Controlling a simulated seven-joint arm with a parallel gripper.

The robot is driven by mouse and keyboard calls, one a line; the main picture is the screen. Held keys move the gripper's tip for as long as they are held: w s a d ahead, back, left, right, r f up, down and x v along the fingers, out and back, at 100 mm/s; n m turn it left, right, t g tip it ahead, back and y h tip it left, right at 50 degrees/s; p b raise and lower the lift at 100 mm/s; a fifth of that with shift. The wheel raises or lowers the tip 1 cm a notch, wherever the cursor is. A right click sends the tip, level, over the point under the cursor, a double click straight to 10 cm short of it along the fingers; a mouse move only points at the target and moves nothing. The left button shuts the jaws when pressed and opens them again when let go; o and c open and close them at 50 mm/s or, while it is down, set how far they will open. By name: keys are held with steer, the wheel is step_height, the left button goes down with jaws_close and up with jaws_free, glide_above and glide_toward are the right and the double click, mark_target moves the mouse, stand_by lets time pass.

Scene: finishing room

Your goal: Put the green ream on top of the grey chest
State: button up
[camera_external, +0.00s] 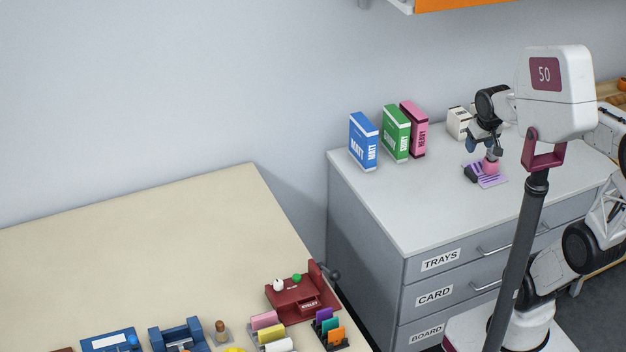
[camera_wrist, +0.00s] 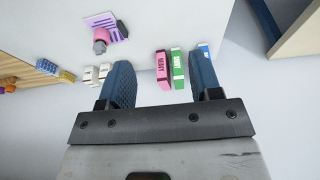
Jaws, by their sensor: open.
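The green ream (camera_external: 396,133) stands upright on top of the grey chest (camera_external: 375,225), towards its back left, between a blue ream (camera_external: 362,142) and a pink ream (camera_external: 414,128). In the wrist view the green ream (camera_wrist: 178,68) shows close beside the pink ream (camera_wrist: 162,70), between my fingers in the picture. My gripper (camera_external: 471,146) is above the chest, to the right of the reams and apart from them. Its dark blue fingers are spread with nothing held between them in the wrist view (camera_wrist: 160,78).
A purple card with a pink-topped object (camera_external: 490,168) lies on the chest near my gripper. White packs (camera_external: 459,122) stand behind. The chest's front left top is clear. A cream table (camera_external: 150,245) with a red device (camera_external: 300,298) and blue tools is at left.

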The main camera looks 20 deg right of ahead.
steer(key=s+f, duration=0.1)
steer(key=s, duration=0.7)
steer(key=shift+f+g, duration=0.3)
steer(key=shift+s, duration=0.1)
stand_by(0.7)
